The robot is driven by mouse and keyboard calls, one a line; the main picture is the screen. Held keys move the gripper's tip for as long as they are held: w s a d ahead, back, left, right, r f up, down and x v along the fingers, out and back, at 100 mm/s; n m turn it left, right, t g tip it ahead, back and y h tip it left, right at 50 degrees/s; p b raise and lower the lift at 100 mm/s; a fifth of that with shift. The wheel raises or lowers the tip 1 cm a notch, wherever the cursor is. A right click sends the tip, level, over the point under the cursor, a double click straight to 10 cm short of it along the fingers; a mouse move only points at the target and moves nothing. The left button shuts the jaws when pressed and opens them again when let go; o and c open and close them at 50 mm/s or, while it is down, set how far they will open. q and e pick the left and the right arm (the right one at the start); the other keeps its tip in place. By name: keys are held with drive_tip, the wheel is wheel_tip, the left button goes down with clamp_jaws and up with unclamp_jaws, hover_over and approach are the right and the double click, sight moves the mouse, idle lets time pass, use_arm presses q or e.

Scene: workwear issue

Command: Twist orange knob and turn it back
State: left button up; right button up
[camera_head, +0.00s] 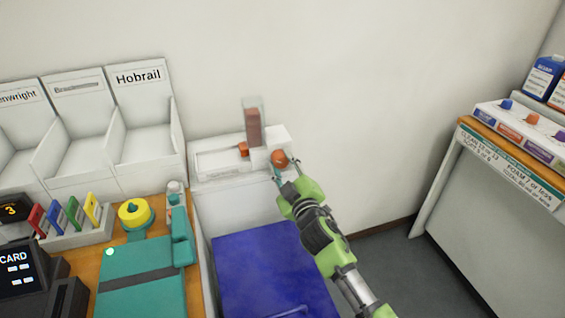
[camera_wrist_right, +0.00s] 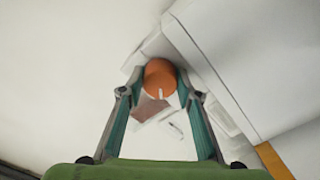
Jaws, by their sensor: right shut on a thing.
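The orange knob (camera_head: 279,158) is on the front of a white unit (camera_head: 207,164) against the wall. My right gripper (camera_head: 286,167) reaches it from the lower right and is shut on it, one finger on each side. In the right wrist view the round orange knob (camera_wrist_right: 160,76) sits between the fingertips (camera_wrist_right: 159,93), with a small pale mark on its near edge. A clear upright tube with reddish-brown content (camera_head: 253,125) stands on the unit behind the knob, and a smaller orange part (camera_head: 243,149) is to its left. My left gripper is not in view.
A blue surface (camera_head: 268,268) lies below the unit. Left are white bins (camera_head: 146,134), a yellow round item (camera_head: 134,213), coloured cards (camera_head: 72,212) and a teal case (camera_head: 142,280) on a wooden counter.

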drive_tip(key=n, duration=0.4)
drive_tip(key=shift+n+p, duration=0.35)
drive_tip(key=shift+n, duration=1.25)
drive_tip(key=o, duration=1.1)
drive_tip(key=shift+s+f, duration=0.1)
drive_tip(key=shift+s, duration=0.05)
drive_tip(key=shift+s+d, duration=0.1)
drive_tip(key=shift+s, duration=0.2)
drive_tip(key=v, duration=0.7)
drive_tip(key=shift+r, duration=0.25)
